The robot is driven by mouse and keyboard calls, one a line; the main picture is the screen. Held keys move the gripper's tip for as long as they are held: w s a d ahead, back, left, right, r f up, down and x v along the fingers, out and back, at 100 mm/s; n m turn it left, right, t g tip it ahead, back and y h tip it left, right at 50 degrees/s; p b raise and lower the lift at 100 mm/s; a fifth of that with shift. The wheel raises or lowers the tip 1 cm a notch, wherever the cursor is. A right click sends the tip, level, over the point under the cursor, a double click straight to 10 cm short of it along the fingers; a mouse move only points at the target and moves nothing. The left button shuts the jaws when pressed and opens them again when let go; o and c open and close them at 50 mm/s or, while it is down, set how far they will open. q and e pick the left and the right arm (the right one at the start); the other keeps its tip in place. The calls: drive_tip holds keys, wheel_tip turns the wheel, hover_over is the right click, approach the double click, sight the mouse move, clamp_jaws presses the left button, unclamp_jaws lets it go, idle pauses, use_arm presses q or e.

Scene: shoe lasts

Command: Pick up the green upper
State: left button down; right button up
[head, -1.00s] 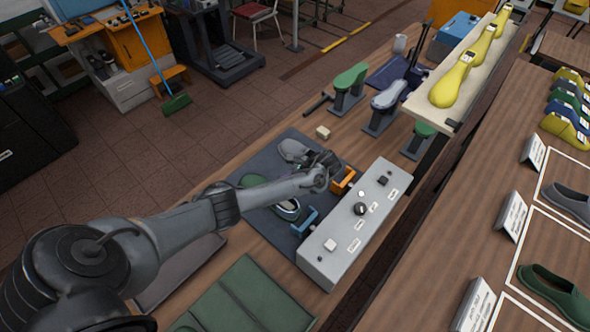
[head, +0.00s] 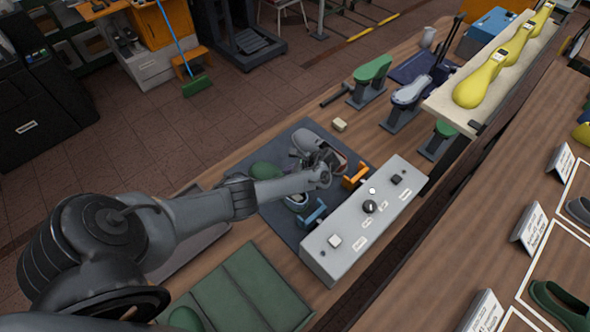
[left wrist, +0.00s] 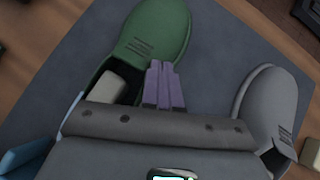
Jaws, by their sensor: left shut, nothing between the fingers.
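The green upper (head: 266,171) lies on the dark mat (head: 281,228), partly hidden behind my left arm in the head view. In the left wrist view, the green upper (left wrist: 158,32) shows its toe and lace marks, with a pale block inside its opening. A grey upper (head: 306,141) lies beside it, and it also shows at the right of the left wrist view (left wrist: 268,100). My left gripper (head: 294,156) is over the mat between the two uppers. Its purple fingers (left wrist: 162,72) are shut and empty, overlapping the green upper's edge in view; contact is unclear. My right gripper is not in view.
A grey control box (head: 345,230) with blue (head: 312,214) and orange (head: 354,178) clamps borders the mat. A small cream block (head: 339,125) and shoe-last stands (head: 370,78) are behind. A raised shelf of yellow lasts (head: 482,80) stands at right.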

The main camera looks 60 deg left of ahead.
use_arm(q)
drive_tip(key=shift+s+a+f, duration=0.1)
drive_tip(key=shift+a+f, duration=0.1)
drive_tip(key=shift+s+a+r+p, duration=0.2)
drive_tip(key=shift+s+a+p, duration=0.15)
drive_tip(key=shift+p, duration=0.25)
drive_tip(key=shift+s+a, duration=0.15)
drive_tip(key=shift+a, duration=0.2)
drive_tip(key=shift+a+f, duration=0.1)
drive_tip(key=shift+f, duration=0.15)
